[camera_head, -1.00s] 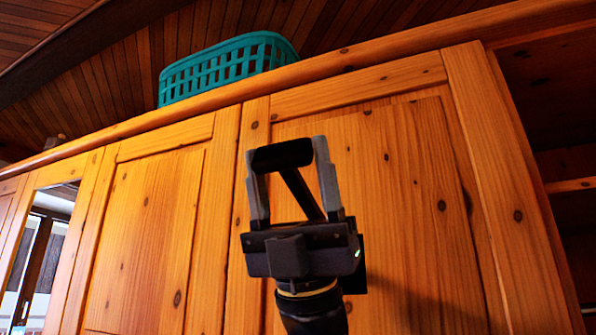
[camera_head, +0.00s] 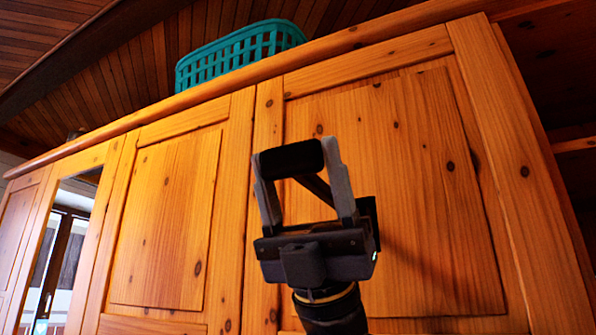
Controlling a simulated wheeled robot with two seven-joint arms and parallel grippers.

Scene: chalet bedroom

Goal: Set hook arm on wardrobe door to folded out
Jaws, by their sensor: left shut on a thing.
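The wardrobe door (camera_head: 400,180) is a knotty pine panel door and looks shut. The hook arm (camera_head: 317,188) is a thin black bar that runs from a dark mount (camera_head: 370,215) on the door, partly hidden behind my gripper, up to a thick black end piece. My left gripper (camera_head: 293,158) stands in front of the door, coming up from below. Its two grey fingers are shut on the black end piece, one at each side. The hook arm stands out from the door toward me. My right gripper is not in view.
A teal plastic basket (camera_head: 238,54) stands on top of the wardrobe. Another pine door (camera_head: 165,220) and a mirrored door (camera_head: 62,250) lie to the left. Open shelves (camera_head: 575,145) are at the right edge. A shadow falls on the door beside my gripper.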

